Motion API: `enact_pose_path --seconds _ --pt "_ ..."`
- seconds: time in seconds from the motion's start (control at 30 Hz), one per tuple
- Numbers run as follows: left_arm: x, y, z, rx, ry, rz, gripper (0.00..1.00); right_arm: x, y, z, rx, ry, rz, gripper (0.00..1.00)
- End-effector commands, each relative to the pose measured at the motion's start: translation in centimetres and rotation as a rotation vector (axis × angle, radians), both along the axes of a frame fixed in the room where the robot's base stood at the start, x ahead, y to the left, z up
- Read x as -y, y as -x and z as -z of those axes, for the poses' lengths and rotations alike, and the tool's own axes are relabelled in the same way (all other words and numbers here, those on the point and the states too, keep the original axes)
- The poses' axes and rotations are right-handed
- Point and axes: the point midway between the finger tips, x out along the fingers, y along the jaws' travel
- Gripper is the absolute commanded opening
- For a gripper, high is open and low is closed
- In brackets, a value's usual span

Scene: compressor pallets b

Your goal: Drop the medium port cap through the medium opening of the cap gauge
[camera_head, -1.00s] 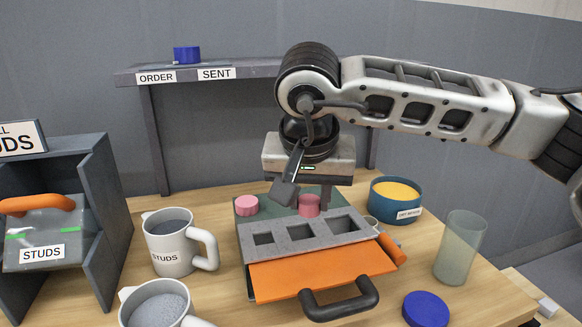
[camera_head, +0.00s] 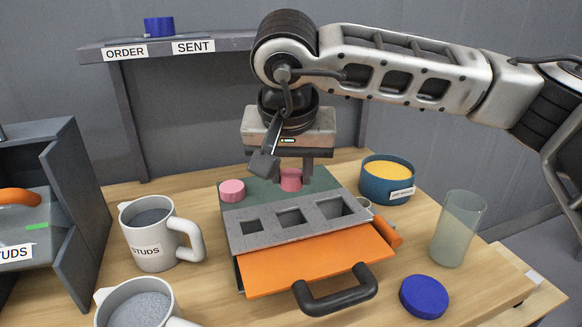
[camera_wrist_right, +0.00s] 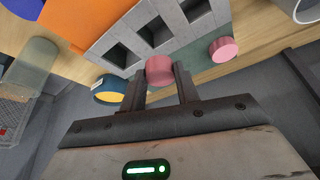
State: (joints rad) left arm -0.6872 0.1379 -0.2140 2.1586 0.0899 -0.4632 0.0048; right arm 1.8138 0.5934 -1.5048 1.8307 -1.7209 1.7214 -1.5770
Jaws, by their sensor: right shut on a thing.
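My right gripper (camera_head: 292,170) is shut on a round pink cap (camera_head: 291,181), behind the cap gauge. The wrist view shows this cap (camera_wrist_right: 158,69) between the fingertips. A second pink cap (camera_head: 232,190) lies on the green surface (camera_head: 262,193) to the left. The cap gauge (camera_head: 262,238) is a grey block with three square openings in a row, smallest at left and largest at right. The medium opening (camera_head: 291,217) is in the middle; the held cap is behind it in the head view. An orange tray (camera_head: 315,262) juts out in front. My left gripper is out of view.
Around the gauge stand a blue bowl with yellow contents (camera_head: 387,183), a translucent cup (camera_head: 458,230), a blue disc (camera_head: 424,297) and two grey mugs, one labelled STUDS (camera_head: 150,255). A shelf (camera_head: 215,43) stands behind.

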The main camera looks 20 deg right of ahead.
Motion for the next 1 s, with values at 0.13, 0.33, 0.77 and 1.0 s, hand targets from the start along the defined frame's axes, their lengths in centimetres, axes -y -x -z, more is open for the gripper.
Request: enact_pose_path --seconds 0.13,0.33,0.77,1.0 --pt "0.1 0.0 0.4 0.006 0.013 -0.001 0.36 0.0 0.0 1.2 0.000 0.000 0.000 0.10" --pt "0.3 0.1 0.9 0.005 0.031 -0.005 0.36 0.0 0.0 2.4 0.000 0.000 0.000 0.10" --pt "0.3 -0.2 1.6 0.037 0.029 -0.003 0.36 0.0 0.0 5.0 -0.001 0.000 0.000 0.10" --pt "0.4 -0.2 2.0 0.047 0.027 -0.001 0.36 0.0 0.0 6.1 0.000 0.000 0.001 0.10"
